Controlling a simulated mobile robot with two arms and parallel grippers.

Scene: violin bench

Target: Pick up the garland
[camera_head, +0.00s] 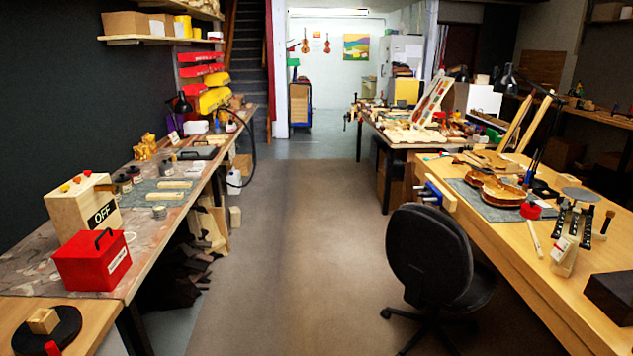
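I cannot make out a garland anywhere in the head view. If it is here, it is hidden or too small to tell. Neither of my grippers shows in this view, and no arm of mine can be made out.
A cluttered bench (30,247) on the left holds a red box (90,265) and a wooden box marked OFF (80,207). A workbench (510,240) on the right carries a violin body (497,190). A black chair (428,258) stands beside it. The floor (290,240) between is clear.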

